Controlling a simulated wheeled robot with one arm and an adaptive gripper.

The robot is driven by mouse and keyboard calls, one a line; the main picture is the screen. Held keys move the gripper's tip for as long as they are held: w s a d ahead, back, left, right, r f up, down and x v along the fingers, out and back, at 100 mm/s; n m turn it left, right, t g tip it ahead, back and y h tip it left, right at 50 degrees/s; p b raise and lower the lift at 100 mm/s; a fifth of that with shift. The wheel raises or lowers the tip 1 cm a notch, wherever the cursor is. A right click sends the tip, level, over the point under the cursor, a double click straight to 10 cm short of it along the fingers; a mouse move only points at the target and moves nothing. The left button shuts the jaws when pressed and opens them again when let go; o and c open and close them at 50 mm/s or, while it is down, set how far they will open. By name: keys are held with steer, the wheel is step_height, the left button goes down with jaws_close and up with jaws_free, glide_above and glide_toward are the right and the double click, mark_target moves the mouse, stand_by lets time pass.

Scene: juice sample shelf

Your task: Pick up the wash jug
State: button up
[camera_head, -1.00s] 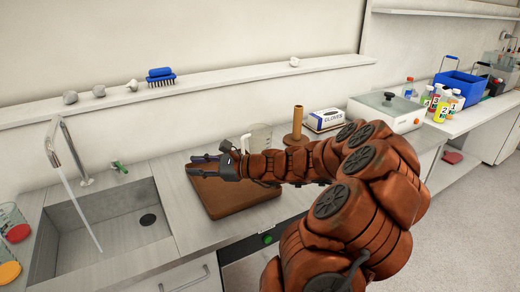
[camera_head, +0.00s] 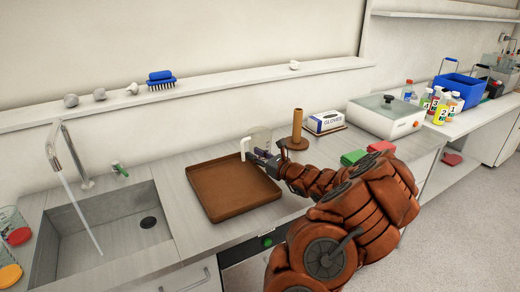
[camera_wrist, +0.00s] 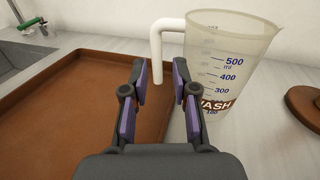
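The wash jug (camera_head: 263,138) is a clear measuring jug with a white handle, standing upright on the counter behind the brown tray's right side. In the wrist view the jug (camera_wrist: 232,65) shows a blue scale and the word WASH, with its white handle (camera_wrist: 156,55) towards the left. My gripper (camera_wrist: 160,75) is open, its two purple-padded fingers apart. The handle's lower end appears between the fingers, with gaps on both sides. In the head view my gripper (camera_head: 262,155) is in front of the jug and hides its lower part.
The empty brown tray (camera_head: 215,207) lies left of my gripper. A brown upright post on a round base (camera_head: 297,130) stands right of the jug, near a gloves box (camera_head: 325,121). Green (camera_head: 353,157) and red (camera_head: 381,147) items lie further right. A sink (camera_head: 105,225) is at left.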

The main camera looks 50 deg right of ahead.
mark_target(243, 148)
steer(key=shift+w+a+r+p, duration=0.15)
steer(key=shift+w+p, duration=0.35)
steer(key=shift+w, duration=1.1)
steer(key=shift+w+d+r+p, duration=0.1)
steer(key=shift+w+p, duration=0.4)
steer(key=shift+w, duration=1.05)
steer(key=shift+a, duration=0.1)
jaws_close()
